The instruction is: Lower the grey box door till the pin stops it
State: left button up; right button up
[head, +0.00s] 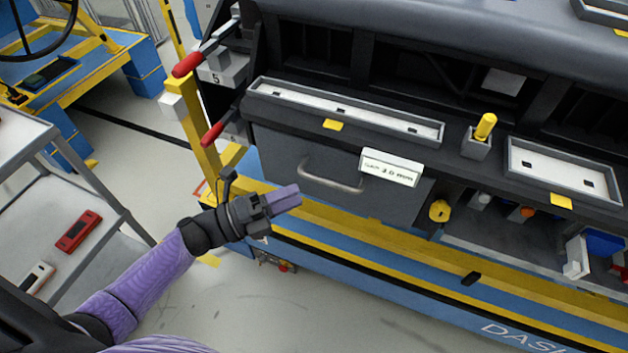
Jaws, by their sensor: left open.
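The grey box door (290,158) is a flat panel under the dashboard's front edge, with a curved metal handle (331,180). It looks shut or nearly shut. My left gripper (285,199) is open, in front of the door, below and left of the handle in the picture; I see no contact. A yellow pin (486,126) stands in a small grey holder on the ledge; I cannot tell if it is the stop pin. My right gripper is out of view.
Red-gripped levers (187,65) stick out left of the door. A yellow knob (439,211) is at its lower right. An open bay with small parts lies further right. A grey cart (118,197) with red and white devices stands at left. Blue and yellow rails run below the door.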

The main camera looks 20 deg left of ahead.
aim_at(329, 180)
pick_arm(q)
jog(key=x, duration=0.7)
jog(key=shift+w+d, duration=0.2)
jog(key=shift+w, duration=0.05)
grip_shut()
dwell(0.9)
